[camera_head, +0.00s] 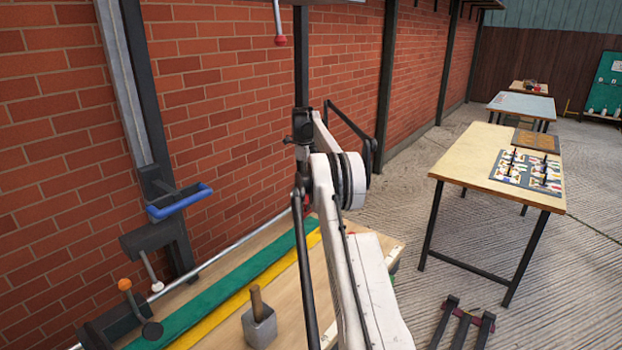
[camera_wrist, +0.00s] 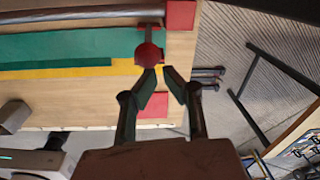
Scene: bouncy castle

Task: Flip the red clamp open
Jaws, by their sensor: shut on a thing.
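The red clamp shows in the wrist view as a round red knob (camera_wrist: 149,54) on a short grey stem over the green and yellow strips of the bench. My gripper (camera_wrist: 160,72) is right at the knob, its two fingertips close together and shut on the red clamp. The exact contact is hard to make out. In the head view my arm hides most of the clamp and the gripper; only a small red patch shows beside the arm.
The wooden bench (camera_head: 227,282) runs along the brick wall. A mallet (camera_head: 260,322) stands on it. An orange-knobbed clamp (camera_head: 125,285) is at the left, below a blue handle (camera_head: 180,204).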

